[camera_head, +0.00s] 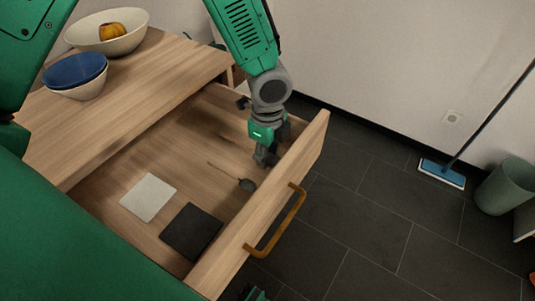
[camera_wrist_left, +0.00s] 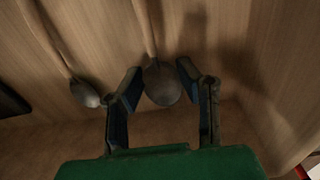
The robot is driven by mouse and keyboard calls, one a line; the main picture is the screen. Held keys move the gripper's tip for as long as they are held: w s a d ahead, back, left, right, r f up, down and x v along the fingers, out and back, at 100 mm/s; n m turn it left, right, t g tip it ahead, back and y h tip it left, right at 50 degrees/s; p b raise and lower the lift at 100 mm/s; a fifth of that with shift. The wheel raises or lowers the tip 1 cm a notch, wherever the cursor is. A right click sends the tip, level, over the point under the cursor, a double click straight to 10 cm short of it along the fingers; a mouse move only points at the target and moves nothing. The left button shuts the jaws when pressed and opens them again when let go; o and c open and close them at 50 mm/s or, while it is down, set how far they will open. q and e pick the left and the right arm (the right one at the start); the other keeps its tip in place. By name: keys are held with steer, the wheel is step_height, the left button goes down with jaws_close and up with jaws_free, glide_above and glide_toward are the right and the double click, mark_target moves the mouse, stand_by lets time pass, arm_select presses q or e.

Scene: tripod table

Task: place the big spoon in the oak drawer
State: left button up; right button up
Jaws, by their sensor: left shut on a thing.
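The oak drawer (camera_head: 305,142) is pulled open, its brass-coloured handle on the front panel. My left gripper (camera_head: 266,158) is down inside the drawer near that panel. In the left wrist view its fingers (camera_wrist_left: 159,78) are closed on the bowl of the big spoon (camera_wrist_left: 161,88), whose wooden handle runs up out of frame. The spoon is low over the drawer floor; whether it touches is unclear. In the head view it is mostly hidden by the gripper. A second, smaller-looking spoon (camera_head: 246,185) lies beside it and also shows in the left wrist view (camera_wrist_left: 84,93).
A white square (camera_head: 148,197) and a black square (camera_head: 191,231) lie in the drawer. Blue and white bowls (camera_head: 76,76) and a large bowl (camera_head: 128,35) with an orange item stand on the cabinet top. A mop (camera_head: 442,173) and a bin (camera_head: 505,186) stand right.

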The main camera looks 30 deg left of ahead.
arm_select(q)
steer(key=o, duration=1.1)
steer(key=shift+o, duration=0.2)
steer(key=shift+a+f, duration=0.1)
step_height(320, 180, up, 12)
steer(key=p, duration=0.4)
